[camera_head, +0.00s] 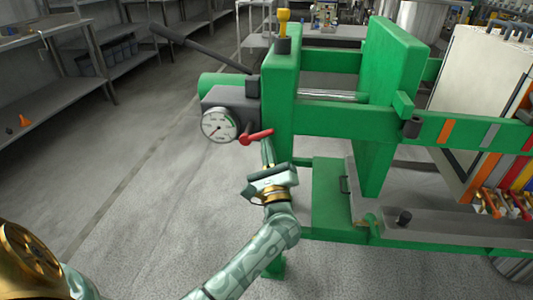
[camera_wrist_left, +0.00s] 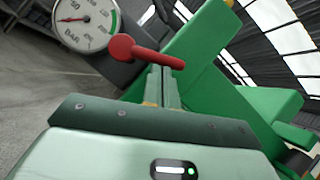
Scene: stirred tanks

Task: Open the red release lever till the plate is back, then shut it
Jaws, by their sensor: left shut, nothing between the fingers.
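The red release lever (camera_head: 257,136) sticks out to the right from the grey valve block (camera_head: 232,100) on the green press frame. In the left wrist view the red lever (camera_wrist_left: 150,54) lies across the tips of my fingers. My left gripper (camera_head: 267,151) is shut and empty, with its tips right at the lever's free end; I cannot tell whether they touch. The left gripper (camera_wrist_left: 164,82) also shows shut in the wrist view. The green plate (camera_head: 389,100) stands to the right, apart from the end post (camera_head: 279,85), with a shiny rod between. My right gripper is out of view.
A round pressure gauge (camera_head: 219,125) sits left of the lever, its needle low. A dark pump handle (camera_head: 202,49) slants up left from the block. A yellow-topped knob (camera_head: 283,20) tops the post. Pale filter plates (camera_head: 480,90) stand right. The floor at left is clear.

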